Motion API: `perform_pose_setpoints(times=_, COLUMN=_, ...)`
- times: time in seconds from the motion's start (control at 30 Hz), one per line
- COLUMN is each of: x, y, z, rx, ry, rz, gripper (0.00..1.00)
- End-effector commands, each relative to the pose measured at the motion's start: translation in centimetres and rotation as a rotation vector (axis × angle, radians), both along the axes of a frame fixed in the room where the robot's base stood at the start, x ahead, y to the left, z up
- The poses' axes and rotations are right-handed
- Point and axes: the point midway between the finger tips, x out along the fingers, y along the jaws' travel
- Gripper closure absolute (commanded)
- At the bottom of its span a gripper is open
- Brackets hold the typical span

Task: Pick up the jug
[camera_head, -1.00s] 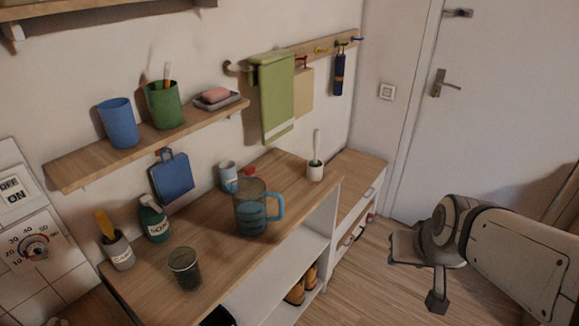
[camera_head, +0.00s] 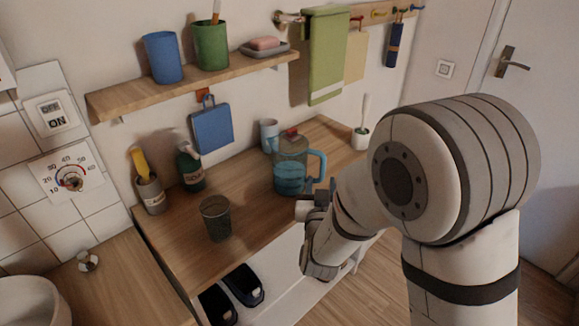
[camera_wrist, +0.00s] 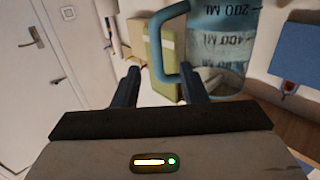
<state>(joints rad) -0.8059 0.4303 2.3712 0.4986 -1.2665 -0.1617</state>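The jug (camera_head: 289,178) is clear with a blue tint, measuring marks and a blue handle on its right side. It stands upright on the wooden counter. In the wrist view the jug (camera_wrist: 222,45) appears upside down, with its blue handle (camera_wrist: 157,48) just beyond and between my fingertips. My gripper (camera_wrist: 162,84) is open, with its two dark fingers apart and nothing visibly clamped. In the head view my gripper (camera_head: 308,208) is at the counter's front edge, close to the jug's lower right; my arm hides part of it. Contact with the handle cannot be told.
A dark glass (camera_head: 216,218), a soap bottle (camera_head: 190,168) and a cup with a yellow item (camera_head: 150,194) stand left of the jug. A small light cup (camera_head: 269,136) is behind it. A brush holder (camera_head: 360,138) stands right. A shelf (camera_head: 190,85) hangs above.

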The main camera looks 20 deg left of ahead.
Motion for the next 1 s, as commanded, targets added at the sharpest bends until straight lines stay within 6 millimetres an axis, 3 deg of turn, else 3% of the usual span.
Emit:
perform_pose_setpoints(times=0.53, x=6.7, y=1.7, z=-0.2, rx=0.002, ry=-0.003, rz=-0.003, gripper=0.61)
perform_pose_setpoints(times=0.83, x=7.3, y=1.9, z=-0.3, rx=0.002, ry=-0.003, rz=-0.002, gripper=0.61)
perform_pose_setpoints(times=1.0, x=7.3, y=1.9, z=-0.3, rx=0.003, ry=-0.002, rz=-0.002, gripper=0.74)
